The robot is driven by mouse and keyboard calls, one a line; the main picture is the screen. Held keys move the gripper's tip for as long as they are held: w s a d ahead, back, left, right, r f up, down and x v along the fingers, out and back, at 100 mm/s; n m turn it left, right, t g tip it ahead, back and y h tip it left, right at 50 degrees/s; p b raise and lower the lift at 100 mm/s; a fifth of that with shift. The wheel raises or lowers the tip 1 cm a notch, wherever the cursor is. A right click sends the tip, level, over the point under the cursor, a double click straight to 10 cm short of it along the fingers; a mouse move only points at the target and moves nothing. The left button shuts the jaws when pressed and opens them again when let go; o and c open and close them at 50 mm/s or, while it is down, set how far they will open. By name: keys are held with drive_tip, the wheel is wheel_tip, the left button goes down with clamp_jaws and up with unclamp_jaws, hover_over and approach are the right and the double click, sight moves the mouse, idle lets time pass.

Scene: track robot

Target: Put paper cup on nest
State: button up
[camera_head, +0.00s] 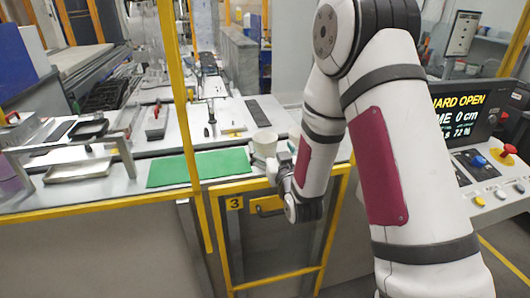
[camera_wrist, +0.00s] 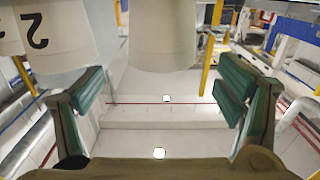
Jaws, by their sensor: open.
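A pale paper cup (camera_head: 264,146) stands near the front edge of the white bench, right of the green mat. In the wrist view a plain pale cup (camera_wrist: 160,38) hangs into the top middle, ahead of and between my fingers. My gripper (camera_wrist: 162,92) is open, with green-padded fingers apart and nothing seen clamped between them. In the head view my gripper (camera_head: 276,168) is beside the cup, partly hidden by my wrist. Another pale tapered object (camera_wrist: 58,40) marked with a dark 2 shows at the wrist view's upper left. I cannot tell which thing is the nest.
The green mat (camera_head: 205,167) lies clear on the bench. A metal tray (camera_head: 78,171) and small stand are at the left. A yellow post (camera_head: 180,90) rises in front of the bench. A control panel (camera_head: 485,165) with buttons and screen stands at the right.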

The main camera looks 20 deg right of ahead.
sight(262, 133)
drive_tip(key=shift+w+a+f+p, duration=0.1)
drive_tip(key=shift+w+p, duration=0.05)
drive_tip(key=shift+w, duration=1.45)
drive_tip(key=shift+w+a+f+p, duration=0.1)
drive_tip(key=shift+w+p, duration=0.05)
drive_tip(key=shift+w, duration=1.4)
drive_tip(key=c, duration=0.8)
drive_tip(key=shift+r, duration=0.1)
drive_tip(key=shift+c, duration=0.3)
